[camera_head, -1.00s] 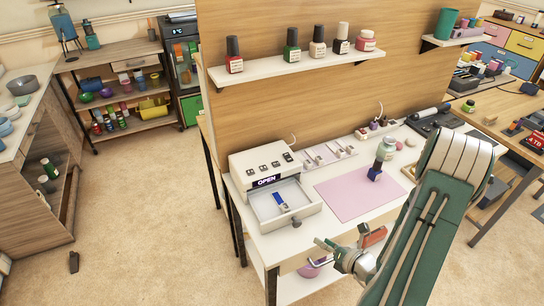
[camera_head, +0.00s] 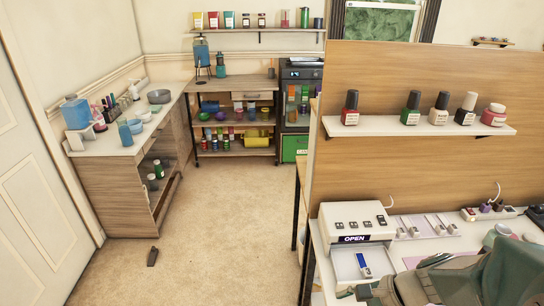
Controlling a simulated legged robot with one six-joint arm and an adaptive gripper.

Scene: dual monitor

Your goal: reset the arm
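My green and grey arm fills the lower right corner, in front of the white desk (camera_head: 318,262). Its end, my gripper (camera_head: 362,291), shows only in small part at the bottom edge, just in front of the open drawer. Its fingers are mostly hidden or cut off, so I cannot tell whether it is open or shut. The white box (camera_head: 352,222) has a sign reading OPEN and its drawer (camera_head: 345,268) is pulled out. A blue and white stick (camera_head: 363,264) lies in the drawer.
Nail polish bottles (camera_head: 411,108) stand on a shelf on the wooden panel (camera_head: 400,70). A left counter (camera_head: 110,155) and a back shelf unit (camera_head: 235,150) line the walls.

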